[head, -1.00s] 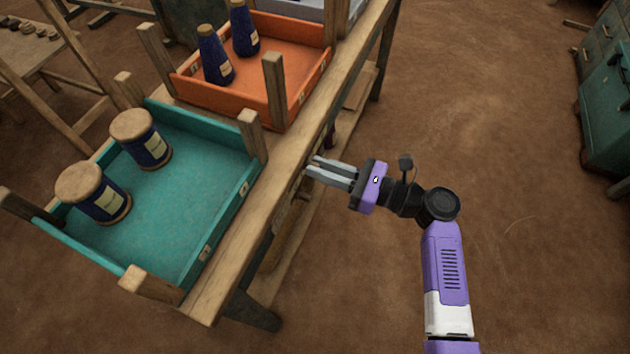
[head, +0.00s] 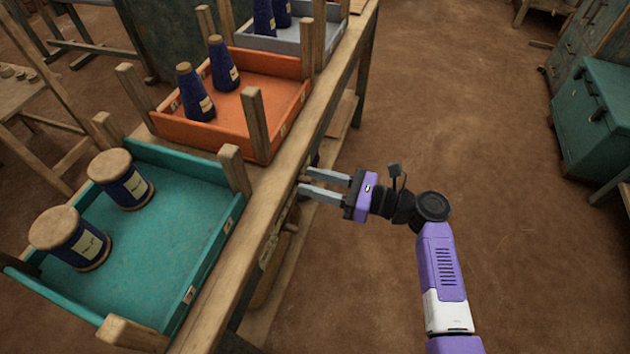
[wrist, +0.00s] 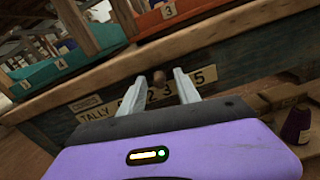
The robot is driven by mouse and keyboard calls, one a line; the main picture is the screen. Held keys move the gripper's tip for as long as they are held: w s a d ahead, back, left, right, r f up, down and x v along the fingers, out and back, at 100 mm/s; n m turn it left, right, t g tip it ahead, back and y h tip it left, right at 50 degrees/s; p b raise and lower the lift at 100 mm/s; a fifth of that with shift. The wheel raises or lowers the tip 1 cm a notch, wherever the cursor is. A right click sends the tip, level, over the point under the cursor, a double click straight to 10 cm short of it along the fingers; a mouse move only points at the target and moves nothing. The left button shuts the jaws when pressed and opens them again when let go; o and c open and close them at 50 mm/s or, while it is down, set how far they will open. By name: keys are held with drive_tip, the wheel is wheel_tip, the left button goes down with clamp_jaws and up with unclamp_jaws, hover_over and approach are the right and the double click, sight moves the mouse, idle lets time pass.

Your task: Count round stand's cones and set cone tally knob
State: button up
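My gripper (head: 322,186) is open at the bench's long side in the head view; its fingers are apart. In the wrist view, a round brown knob (wrist: 158,78) shows between and beyond the open fingers (wrist: 158,84), on the dark bench face. Whether a finger touches it I cannot tell. Below it a pale tally plate (wrist: 97,117) carries the word TALLY and numerals, 2, 3 and 5 readable, others partly hidden by the fingers. The knob appears above the 2 and 3; its exact setting is unclear. No round stand is clearly seen.
On the bench, a teal tray (head: 195,207) holds two blue spools, an orange tray (head: 275,105) two blue cones (head: 195,92), and a grey tray (head: 290,40) blue cones. A purple cone (wrist: 298,126) stands low at right. Open floor lies right, before a teal cabinet (head: 590,120).

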drive_tip(key=v, duration=0.8)
drive_tip(key=shift+p, duration=0.45)
